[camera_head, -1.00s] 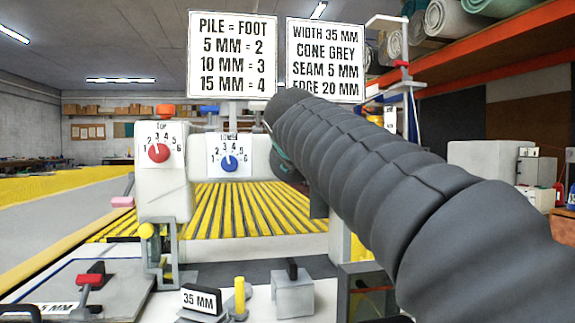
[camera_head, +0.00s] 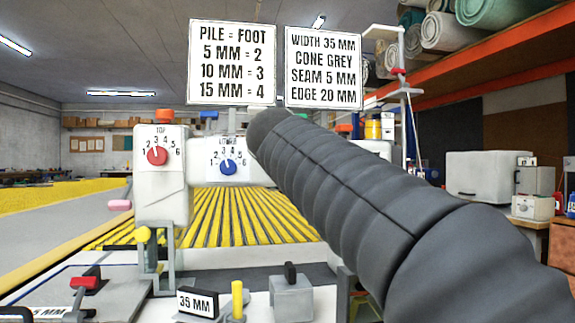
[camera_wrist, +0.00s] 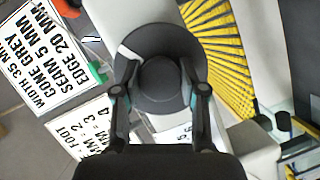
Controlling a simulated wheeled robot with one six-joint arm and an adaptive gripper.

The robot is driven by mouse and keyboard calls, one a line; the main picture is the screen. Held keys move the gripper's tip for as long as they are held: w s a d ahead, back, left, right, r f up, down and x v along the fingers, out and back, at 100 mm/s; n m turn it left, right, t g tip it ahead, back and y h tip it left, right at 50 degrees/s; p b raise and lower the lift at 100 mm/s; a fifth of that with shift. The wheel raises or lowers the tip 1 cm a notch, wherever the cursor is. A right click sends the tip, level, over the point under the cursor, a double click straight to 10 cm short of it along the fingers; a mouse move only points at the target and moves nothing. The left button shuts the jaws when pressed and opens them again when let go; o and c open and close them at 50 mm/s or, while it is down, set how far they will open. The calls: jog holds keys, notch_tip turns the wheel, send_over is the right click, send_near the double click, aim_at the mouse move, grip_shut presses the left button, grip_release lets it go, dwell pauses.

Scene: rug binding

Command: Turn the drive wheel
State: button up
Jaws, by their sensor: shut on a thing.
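The drive wheel shows in the wrist view as a dark grey round disc (camera_wrist: 160,38) with a raised round hub and a pale mark on its left side. My gripper (camera_wrist: 159,72) has one finger on each side of the hub and is shut on the wheel. In the head view my dark ribbed arm hides the wheel and the gripper. The white sewing machine head (camera_head: 162,200) stands left of the arm. It carries a red TOP dial (camera_head: 157,156) and a blue LOWER dial (camera_head: 228,167).
Two signs, a pile chart (camera_head: 231,62) and a width card (camera_head: 323,68), stand above the machine. A 35 MM block (camera_head: 198,302), a yellow peg (camera_head: 238,298) and a grey block (camera_head: 291,298) sit in front. Yellow striped material (camera_head: 250,218) lies behind. Rolled rugs (camera_head: 450,30) fill the upper right shelf.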

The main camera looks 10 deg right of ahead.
jog(key=o, duration=1.1)
jog(key=shift+o, duration=0.2)
jog(key=v, duration=1.2)
